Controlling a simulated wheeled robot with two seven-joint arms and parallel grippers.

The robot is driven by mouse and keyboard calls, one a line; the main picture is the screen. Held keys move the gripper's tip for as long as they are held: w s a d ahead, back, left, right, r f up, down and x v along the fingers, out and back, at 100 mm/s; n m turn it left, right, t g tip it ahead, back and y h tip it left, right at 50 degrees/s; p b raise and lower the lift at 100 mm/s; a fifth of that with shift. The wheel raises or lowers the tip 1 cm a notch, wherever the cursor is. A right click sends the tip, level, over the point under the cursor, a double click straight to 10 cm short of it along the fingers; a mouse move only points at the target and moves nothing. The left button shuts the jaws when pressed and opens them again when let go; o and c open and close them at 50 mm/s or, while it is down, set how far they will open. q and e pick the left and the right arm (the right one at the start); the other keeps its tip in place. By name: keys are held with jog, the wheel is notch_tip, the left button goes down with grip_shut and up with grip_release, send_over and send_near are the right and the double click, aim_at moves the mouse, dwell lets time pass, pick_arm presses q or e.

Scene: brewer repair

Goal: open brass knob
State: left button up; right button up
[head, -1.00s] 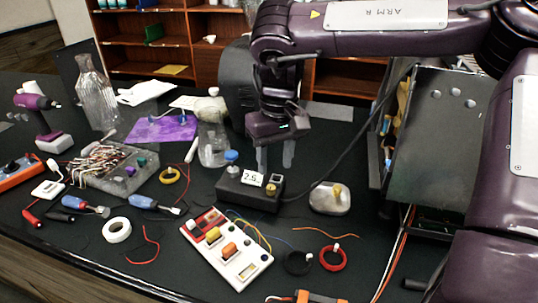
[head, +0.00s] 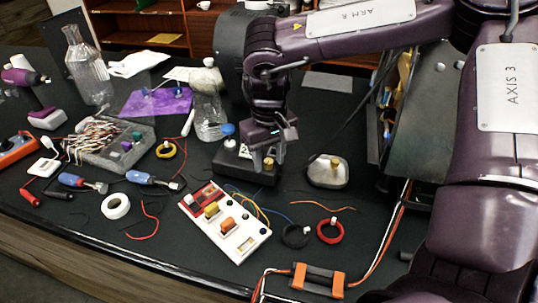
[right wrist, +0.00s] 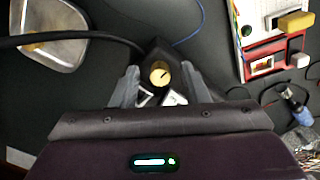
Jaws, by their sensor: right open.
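The brass knob (head: 269,163) sits on top of a small black box (head: 240,172) in the middle of the bench. My right gripper (head: 268,153) points down over the box, its fingers around the knob's place. In the right wrist view the knob (right wrist: 160,73) shows between the two fingertips (right wrist: 160,72), with a gap on each side. The gripper is open and I see no contact. The box's white label is partly hidden by the gripper. My left gripper is not in view.
A silver piece with a brass top (head: 328,172) lies right of the box. A white switch panel (head: 226,222) is in front, and a clear flask (head: 209,115) stands behind left. A black cable crosses to a grey cabinet (head: 430,120) at the right.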

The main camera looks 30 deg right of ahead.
grip_shut()
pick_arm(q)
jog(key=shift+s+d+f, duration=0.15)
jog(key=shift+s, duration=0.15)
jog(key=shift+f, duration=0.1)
pick_arm(e)
jog(key=n+b, duration=0.3)
jog(key=shift+f, duration=0.15)
jog(key=n+b, duration=0.2)
jog(key=n, duration=0.1)
jog(key=shift+w+n, duration=0.1)
jog(key=shift+n, duration=0.2)
jog(key=n+b, duration=0.1)
jog(key=n, duration=0.1)
jog(key=shift+n, duration=0.4)
jog(key=n, duration=0.2)
jog(key=shift+d+r+n, duration=0.1)
jog(key=shift+r+n, duration=0.1)
jog(key=shift+n, duration=0.1)
pick_arm(q)
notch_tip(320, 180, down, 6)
jog(key=shift+b, duration=0.3)
pick_arm(e)
jog(key=n, duration=0.5)
jog(key=shift+n, duration=0.3)
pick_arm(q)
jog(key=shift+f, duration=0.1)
pick_arm(e)
jog(key=shift+n, duration=0.3)
